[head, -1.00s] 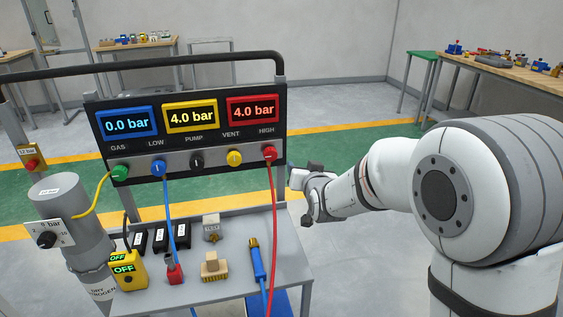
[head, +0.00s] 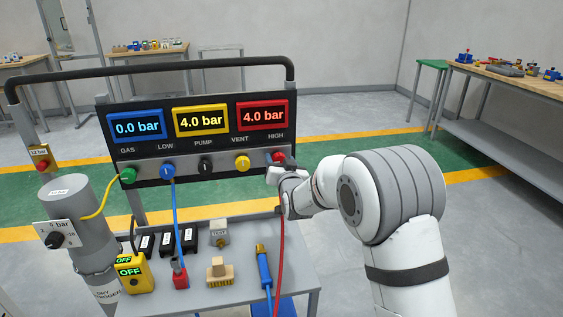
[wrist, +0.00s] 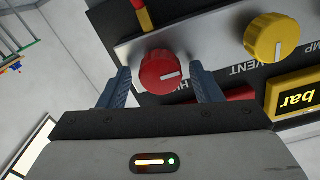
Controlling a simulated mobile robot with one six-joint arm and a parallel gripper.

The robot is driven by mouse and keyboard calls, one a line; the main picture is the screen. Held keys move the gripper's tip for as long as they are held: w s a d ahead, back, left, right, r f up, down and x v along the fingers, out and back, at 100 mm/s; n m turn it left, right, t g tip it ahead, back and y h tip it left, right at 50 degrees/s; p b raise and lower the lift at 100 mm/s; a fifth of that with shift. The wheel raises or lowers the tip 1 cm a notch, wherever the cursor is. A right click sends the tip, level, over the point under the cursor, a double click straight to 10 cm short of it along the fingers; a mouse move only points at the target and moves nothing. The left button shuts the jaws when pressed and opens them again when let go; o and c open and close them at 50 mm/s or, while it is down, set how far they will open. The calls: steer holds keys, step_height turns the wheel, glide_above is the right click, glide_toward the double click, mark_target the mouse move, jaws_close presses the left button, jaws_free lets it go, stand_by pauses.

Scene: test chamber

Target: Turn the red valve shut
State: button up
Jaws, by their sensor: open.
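The red valve (head: 279,157) is a round knob at the right end of the gauge panel, under the word HIGH. In the wrist view the red valve (wrist: 163,73) shows a white mark pointing right. My gripper (wrist: 160,70) is open, with one blue-grey finger to each side of the knob. A gap shows at each side. I cannot tell how far the fingertips reach past its face. In the head view my gripper (head: 272,168) overlaps the knob's lower edge. The red display (head: 263,115) reads 4.0 bar.
The yellow VENT knob (head: 242,162) sits beside the red one; it also shows in the wrist view (wrist: 272,37). A red hose (head: 281,250) hangs below my gripper. The bench (head: 240,245) carries a blue-handled tool (head: 264,266) and fittings. A black rail (head: 150,70) runs above the panel.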

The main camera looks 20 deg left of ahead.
steer(key=shift+c, duration=0.3)
steer(key=c, duration=0.9)
steer(key=shift+w+d, duration=0.1)
steer(key=shift+c, duration=0.2)
steer(key=shift+f+b, duration=0.15)
steer(key=shift+b, duration=0.45)
steer(key=m+b, duration=1.7)
steer(key=b, duration=0.6)
steer(key=shift+f+m, duration=0.15)
steer(key=shift+m, duration=0.25)
